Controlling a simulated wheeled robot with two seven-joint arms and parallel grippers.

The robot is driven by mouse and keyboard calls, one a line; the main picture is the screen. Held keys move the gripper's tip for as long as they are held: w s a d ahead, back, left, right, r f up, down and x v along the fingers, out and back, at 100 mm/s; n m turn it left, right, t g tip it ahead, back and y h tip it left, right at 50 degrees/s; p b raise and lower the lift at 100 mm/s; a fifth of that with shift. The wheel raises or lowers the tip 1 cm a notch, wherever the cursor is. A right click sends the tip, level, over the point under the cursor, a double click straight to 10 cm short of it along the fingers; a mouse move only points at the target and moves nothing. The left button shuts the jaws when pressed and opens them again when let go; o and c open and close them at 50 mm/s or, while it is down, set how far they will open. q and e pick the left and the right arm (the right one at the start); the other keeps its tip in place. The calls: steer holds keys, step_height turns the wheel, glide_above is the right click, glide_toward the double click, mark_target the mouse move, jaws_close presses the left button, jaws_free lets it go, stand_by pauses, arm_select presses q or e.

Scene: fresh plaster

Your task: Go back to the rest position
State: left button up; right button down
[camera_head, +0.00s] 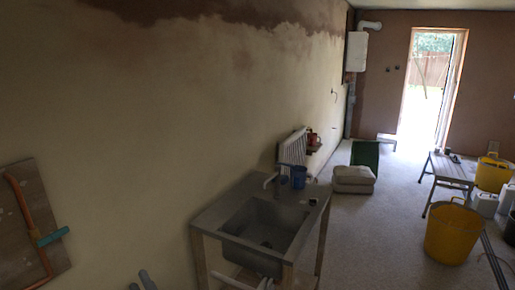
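Two grey rounded tips at the bottom edge, left of the sink stand, appear to be my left gripper (141,282). Only the ends show and the rest is cut off by the frame, so I cannot tell whether it is open or shut. No object can be seen held there. My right gripper is not in view. The metal sink (262,238) stands in a wooden-legged stand to the right of these tips, against the plastered wall. A blue cup (299,177) stands on the sink's back edge.
A board (38,200) with an orange pipe and a teal piece is at the far left. A yellow tub (453,233) and a workbench (452,170) stand at the right. Stacked bags (353,180) lie beyond the sink. Floor (375,235) between sink and tub is clear.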

arm_select(q)
steer(key=s+d+f+m+t+h+b, duration=0.1)
steer(key=d+f+m+h, duration=0.25)
steer(key=f, duration=0.55)
steer(key=d+f+m+h+b, duration=0.1)
steer(key=d+f+m+h, duration=0.25)
steer(key=f, duration=0.55)
steer(key=s+d+f+m+t+h+b, duration=0.1)
steer(key=d+f+m+h, duration=0.15)
steer(key=f+m, duration=0.45)
steer(key=s+d+f+m+g+h+b, duration=0.1)
steer(key=s+d+f+g+h+b, duration=0.15)
steer(key=s+f, duration=0.65)
steer(key=s+d+f+m+g+h+b, duration=0.1)
steer(key=s+f+m+g+h, duration=0.2)
steer(key=f, duration=1.3)
steer(key=s+a+f+m+g+b, duration=0.15)
steer(key=s+f+g, duration=0.45)
steer(key=s+f, duration=1.3)
steer(key=s+a+f+m+g+b, duration=0.1)
steer(key=s+a+f+g, duration=0.1)
steer(key=s, duration=1)
steer(key=s+a+f+m+g+y+b, duration=0.1)
steer(key=s+a+f+g, duration=0.2)
steer(key=s, duration=0.9)
steer(key=shift+s+f+b, duration=0.15)
steer(key=shift+f+b, duration=0.2)
steer(key=shift+f, duration=0.45)
